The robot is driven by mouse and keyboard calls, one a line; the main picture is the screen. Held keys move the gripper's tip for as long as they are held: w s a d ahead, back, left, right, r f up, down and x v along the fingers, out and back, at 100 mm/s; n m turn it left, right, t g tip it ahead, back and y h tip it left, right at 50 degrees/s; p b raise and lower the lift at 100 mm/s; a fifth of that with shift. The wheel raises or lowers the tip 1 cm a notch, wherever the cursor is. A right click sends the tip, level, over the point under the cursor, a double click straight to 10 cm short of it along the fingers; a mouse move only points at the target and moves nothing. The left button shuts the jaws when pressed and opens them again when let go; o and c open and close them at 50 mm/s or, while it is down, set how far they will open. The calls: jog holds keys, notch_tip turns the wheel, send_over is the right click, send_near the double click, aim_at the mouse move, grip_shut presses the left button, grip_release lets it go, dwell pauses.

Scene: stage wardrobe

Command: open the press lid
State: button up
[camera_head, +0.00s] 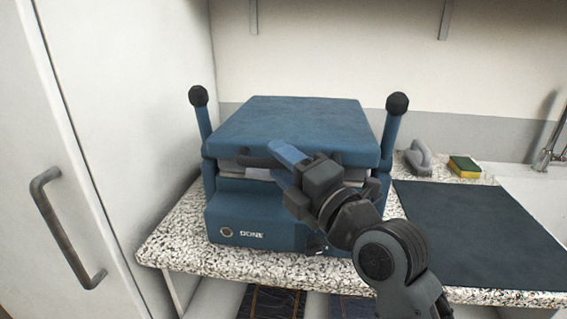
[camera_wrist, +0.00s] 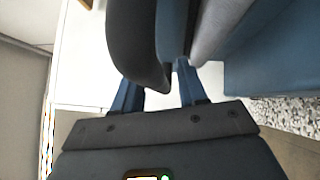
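The blue press (camera_head: 255,222) stands on a speckled counter. Its lid (camera_head: 295,122) lies level over the base, with a pale layer showing at the front between them. A dark handle (camera_head: 258,161) sticks out from the lid's front; its right part is hidden behind my gripper. My gripper (camera_head: 282,162) is at the front of the lid, by this handle. In the wrist view, the fingers (camera_wrist: 158,90) are apart, with the curved end of the dark handle (camera_wrist: 135,42) at and partly between their tips. White background shows between the fingers, and I cannot tell whether they touch the handle.
Two posts with round black knobs (camera_head: 198,96) (camera_head: 397,104) rise at the press's sides. A white cabinet door with a grey handle (camera_head: 67,228) is close on the left. A dark mat (camera_head: 475,228), a small grey iron (camera_head: 418,158), a sponge (camera_head: 464,167) and a sink are right.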

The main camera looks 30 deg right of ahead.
grip_shut()
dwell(0.3)
